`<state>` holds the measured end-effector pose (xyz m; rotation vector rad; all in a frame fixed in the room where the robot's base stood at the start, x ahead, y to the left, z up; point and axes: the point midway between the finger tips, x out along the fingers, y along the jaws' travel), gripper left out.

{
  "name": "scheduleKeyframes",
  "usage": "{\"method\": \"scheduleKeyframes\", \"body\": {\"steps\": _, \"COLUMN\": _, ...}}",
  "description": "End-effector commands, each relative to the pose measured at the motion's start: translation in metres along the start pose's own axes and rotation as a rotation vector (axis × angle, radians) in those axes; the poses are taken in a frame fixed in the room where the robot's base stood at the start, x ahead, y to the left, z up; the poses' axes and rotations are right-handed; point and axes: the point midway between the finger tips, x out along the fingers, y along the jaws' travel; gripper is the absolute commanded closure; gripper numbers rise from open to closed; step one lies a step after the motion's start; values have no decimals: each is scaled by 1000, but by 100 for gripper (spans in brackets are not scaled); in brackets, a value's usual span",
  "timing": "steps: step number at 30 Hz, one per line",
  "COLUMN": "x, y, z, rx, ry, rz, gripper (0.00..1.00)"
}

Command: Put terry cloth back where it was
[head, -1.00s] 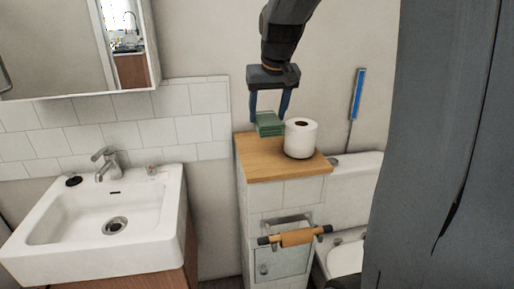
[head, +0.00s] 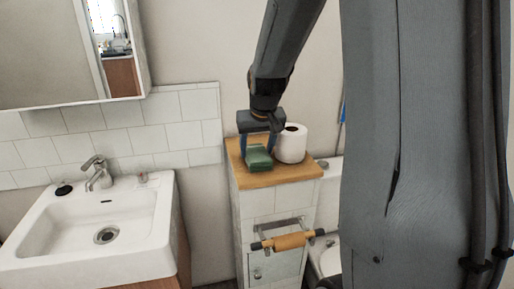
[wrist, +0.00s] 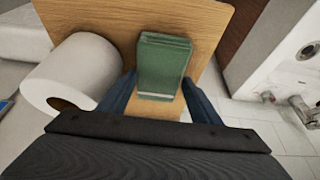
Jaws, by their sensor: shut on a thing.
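The terry cloth (head: 258,158) is a green folded block at the top of the wooden-topped cabinet (head: 280,177), left of the toilet roll. It also shows in the wrist view (wrist: 163,66), between my blue fingers and over the wooden top (wrist: 205,20). My gripper (head: 258,150) points down and is shut on the cloth from its two sides. The cloth is at or just above the wood; I cannot tell whether it touches.
A white toilet roll (head: 291,144) stands close to the right of the cloth, also large at left in the wrist view (wrist: 75,75). A white sink (head: 95,235) with a tap (head: 97,172) is at left. A roll holder (head: 290,241) sticks out of the cabinet front.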

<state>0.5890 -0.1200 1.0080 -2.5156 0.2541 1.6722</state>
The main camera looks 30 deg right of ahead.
Motion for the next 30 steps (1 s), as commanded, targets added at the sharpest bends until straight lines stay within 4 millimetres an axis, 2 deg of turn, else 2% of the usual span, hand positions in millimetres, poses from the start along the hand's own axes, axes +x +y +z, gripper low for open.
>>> {"method": "scheduleKeyframes", "body": {"steps": 1, "x": 1, "y": 0, "z": 1, "rx": 0, "ry": -2, "rz": 0, "gripper": 60}}
{"method": "scheduleKeyframes", "body": {"steps": 2, "x": 1, "y": 0, "z": 1, "rx": 0, "ry": -2, "rz": 0, "gripper": 40}}
{"method": "scheduleKeyframes", "body": {"steps": 3, "x": 1, "y": 0, "z": 1, "rx": 0, "ry": -2, "rz": 0, "gripper": 34}}
{"method": "scheduleKeyframes", "body": {"steps": 12, "x": 0, "y": 0, "z": 0, "rx": 0, "ry": -1, "rz": 0, "gripper": 34}}
{"method": "scheduleKeyframes", "body": {"steps": 16, "x": -9, "y": 0, "z": -1, "rx": 0, "ry": 2, "rz": 0, "gripper": 34}}
{"method": "scheduleKeyframes", "body": {"steps": 20, "x": -28, "y": 0, "z": -1, "rx": 0, "ry": 3, "rz": 0, "gripper": 34}}
{"method": "scheduleKeyframes", "body": {"steps": 30, "x": -93, "y": 0, "z": -1, "rx": 0, "ry": 3, "rz": 0, "gripper": 34}}
